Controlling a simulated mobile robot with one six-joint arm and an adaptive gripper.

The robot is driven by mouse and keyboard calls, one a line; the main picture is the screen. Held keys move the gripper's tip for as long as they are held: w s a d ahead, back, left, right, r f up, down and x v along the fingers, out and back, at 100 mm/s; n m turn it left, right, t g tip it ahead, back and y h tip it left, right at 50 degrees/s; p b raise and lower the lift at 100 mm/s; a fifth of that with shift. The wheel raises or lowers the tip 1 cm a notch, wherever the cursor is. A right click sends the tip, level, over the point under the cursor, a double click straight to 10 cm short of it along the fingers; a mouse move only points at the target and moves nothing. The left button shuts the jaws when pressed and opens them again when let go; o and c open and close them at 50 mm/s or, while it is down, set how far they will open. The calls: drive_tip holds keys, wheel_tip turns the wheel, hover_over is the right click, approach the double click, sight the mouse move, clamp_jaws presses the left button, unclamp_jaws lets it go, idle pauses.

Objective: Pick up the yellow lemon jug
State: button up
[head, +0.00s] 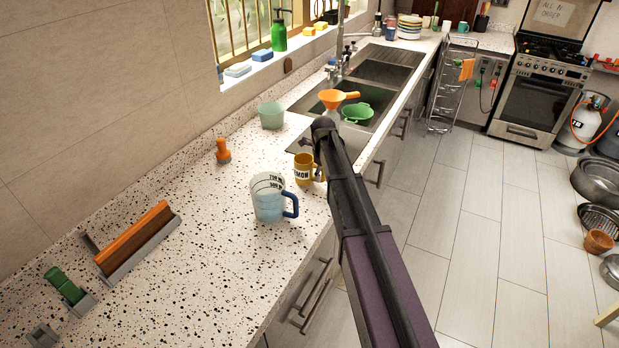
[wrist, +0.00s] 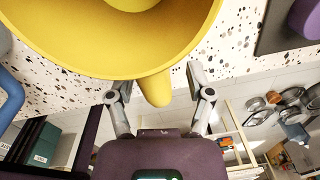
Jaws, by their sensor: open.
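The yellow jug (head: 302,170), with dark letters reading "MON" in view, stands on the speckled counter, left of my arm in the head view. In the wrist view the jug (wrist: 110,62) fills the upper part, and its handle (wrist: 155,90) points down toward my palm. My gripper (wrist: 159,84) is open, with one finger on each side of the handle. I see no clear contact between fingers and handle. In the head view my arm mostly hides the gripper and the jug's right side.
A clear measuring jug with blue handle (head: 268,199) stands close left of the yellow jug. The sink with a green colander (head: 357,112) and an orange funnel (head: 335,98) lies beyond. An orange-topped item (head: 222,150) stands near the wall.

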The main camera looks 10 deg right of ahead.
drive_tip(key=shift+f, duration=0.4)
idle(0.3)
clamp_jaws()
